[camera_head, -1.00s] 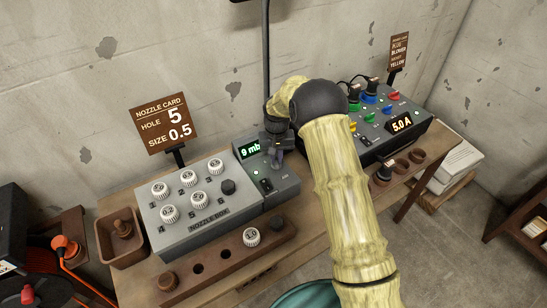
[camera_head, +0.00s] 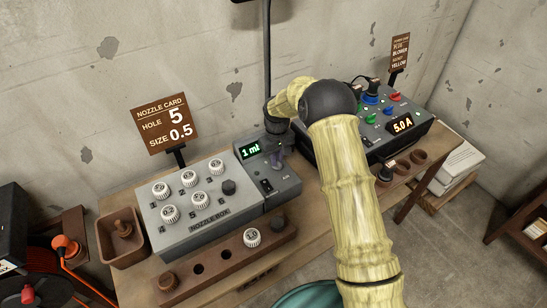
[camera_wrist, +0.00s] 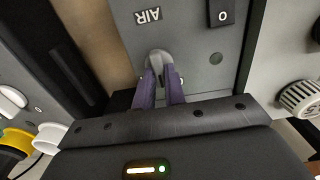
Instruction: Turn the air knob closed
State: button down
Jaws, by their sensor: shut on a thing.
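The air knob (camera_wrist: 158,60) is a small grey knob on the grey panel, beside the "AIR" label (camera_wrist: 148,15) in the wrist view. My gripper (camera_wrist: 161,80) has two purple fingers, one on each side of the knob, and is shut on it. In the head view my gripper (camera_head: 277,161) is at the grey air unit (camera_head: 283,190), right of the nozzle box, and mostly hides the knob. The green display (camera_head: 250,150) on this unit reads 1 followed by a partly covered unit.
The nozzle box (camera_head: 190,240) with several white nozzles stands left of the air unit. A black switch (camera_wrist: 222,12) is close to the knob. The control box (camera_head: 375,145) showing 5.0 A is right of my arm. A wooden nozzle rail (camera_head: 225,268) lies in front.

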jog(key=shift+w+a+r, duration=0.1)
jog(key=shift+w+r, duration=0.05)
jog(key=c, duration=1.5)
grip_release()
jog(key=shift+o, duration=0.2)
notch_tip(320, 180, up, 17)
jog(key=b, duration=0.2)
jog(key=shift+w+r, duration=0.1)
